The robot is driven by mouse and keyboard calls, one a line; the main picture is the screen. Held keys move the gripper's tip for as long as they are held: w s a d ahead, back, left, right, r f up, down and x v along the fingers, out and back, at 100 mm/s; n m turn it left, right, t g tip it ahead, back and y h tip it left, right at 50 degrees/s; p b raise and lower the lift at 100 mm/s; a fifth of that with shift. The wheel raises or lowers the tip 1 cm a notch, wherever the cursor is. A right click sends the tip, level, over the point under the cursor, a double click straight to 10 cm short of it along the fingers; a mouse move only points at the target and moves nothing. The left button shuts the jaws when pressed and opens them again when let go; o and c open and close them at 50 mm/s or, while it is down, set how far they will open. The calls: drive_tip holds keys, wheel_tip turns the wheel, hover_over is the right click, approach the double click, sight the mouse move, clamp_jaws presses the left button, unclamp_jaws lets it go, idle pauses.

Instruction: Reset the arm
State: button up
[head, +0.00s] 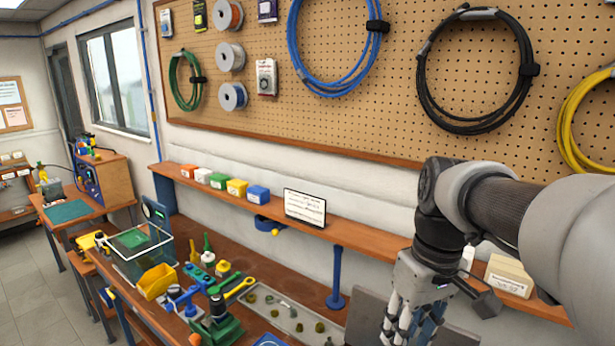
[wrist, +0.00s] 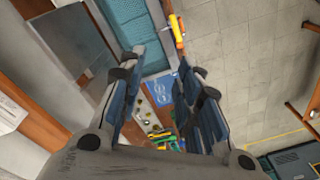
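My arm enters from the right in the head view and bends down at the wrist. My gripper (head: 408,316) hangs fingers-down over the right part of the bench, its tips cut off by the lower edge. In the wrist view my gripper (wrist: 160,85) shows two blue-padded fingers spread apart with a clear gap between them. Nothing is held between the fingers. Through the gap a blue sheet (wrist: 163,92) and small bench items show well below.
A wooden shelf (head: 368,254) with small coloured boxes and a white sign (head: 305,207) runs along the wall. A pegboard (head: 400,60) holds cable coils. The bench carries a grey tray (head: 283,311), a yellow bin (head: 157,282) and a green vise (head: 217,328). Open floor lies left.

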drive_tip(key=s+a+f+m+t+b, duration=0.1)
drive_tip(key=s+f+m+t+b, duration=0.3)
drive_tip(key=s+f+b, duration=0.6)
drive_tip(key=s+f, duration=0.5)
drive_tip(key=f, duration=0.1)
drive_tip(key=shift+a+h, duration=0.25)
drive_tip(key=shift+h, duration=0.15)
